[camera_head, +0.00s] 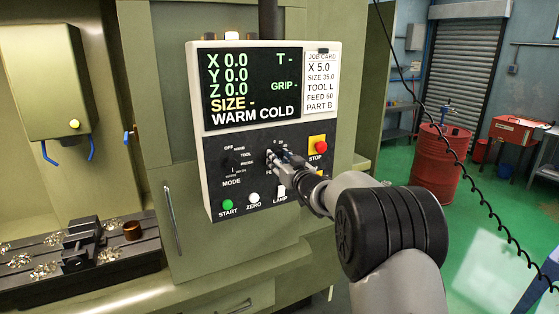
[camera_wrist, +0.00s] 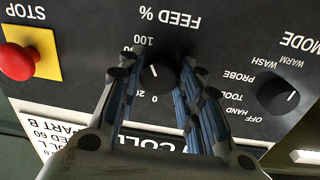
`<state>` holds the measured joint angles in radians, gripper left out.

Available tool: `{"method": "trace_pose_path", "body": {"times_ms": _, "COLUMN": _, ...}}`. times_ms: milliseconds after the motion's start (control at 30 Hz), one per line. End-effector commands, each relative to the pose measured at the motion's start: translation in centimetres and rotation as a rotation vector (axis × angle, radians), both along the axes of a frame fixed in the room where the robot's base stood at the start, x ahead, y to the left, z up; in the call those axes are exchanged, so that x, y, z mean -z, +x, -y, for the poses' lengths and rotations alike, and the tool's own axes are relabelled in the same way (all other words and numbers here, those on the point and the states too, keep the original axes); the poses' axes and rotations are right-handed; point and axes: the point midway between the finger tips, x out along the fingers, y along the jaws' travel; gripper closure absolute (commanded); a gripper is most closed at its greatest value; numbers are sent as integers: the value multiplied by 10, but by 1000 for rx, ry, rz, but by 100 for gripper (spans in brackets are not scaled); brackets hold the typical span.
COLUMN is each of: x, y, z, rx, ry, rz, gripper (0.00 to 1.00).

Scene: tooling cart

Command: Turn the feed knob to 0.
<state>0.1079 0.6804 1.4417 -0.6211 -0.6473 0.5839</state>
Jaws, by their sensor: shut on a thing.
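In the head view my gripper (camera_head: 275,160) reaches the panel (camera_head: 245,195) and hides the feed knob.
The black mode knob (camera_wrist: 278,94) is beside the feed knob. The red stop button (camera_wrist: 16,62) on its yellow plate is on the other side. The green start button (camera_head: 228,204), zero button (camera_head: 254,198) and lamp switch (camera_head: 281,190) are below. The display (camera_head: 252,86) reads zeros.

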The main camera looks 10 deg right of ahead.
Motion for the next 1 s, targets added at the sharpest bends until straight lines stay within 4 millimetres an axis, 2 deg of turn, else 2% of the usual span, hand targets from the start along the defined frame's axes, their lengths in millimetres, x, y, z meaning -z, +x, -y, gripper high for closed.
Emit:
{"method": "trace_pose_path", "body": {"times_ms": 267, "x": 0, "y": 0, "z": 0, "rx": 0, "ry": 0, "rz": 0, "gripper": 90}}
{"method": "trace_pose_path", "body": {"times_ms": 633, "x": 2, "y": 0, "z": 0, "rx": -1, "ry": -60, "rz": 21, "gripper": 91}}
{"method": "trace_pose_path", "body": {"times_ms": 1000, "x": 4, "y": 0, "z": 1, "rx": 1, "ry": -329, "rz": 110, "gripper": 91}}
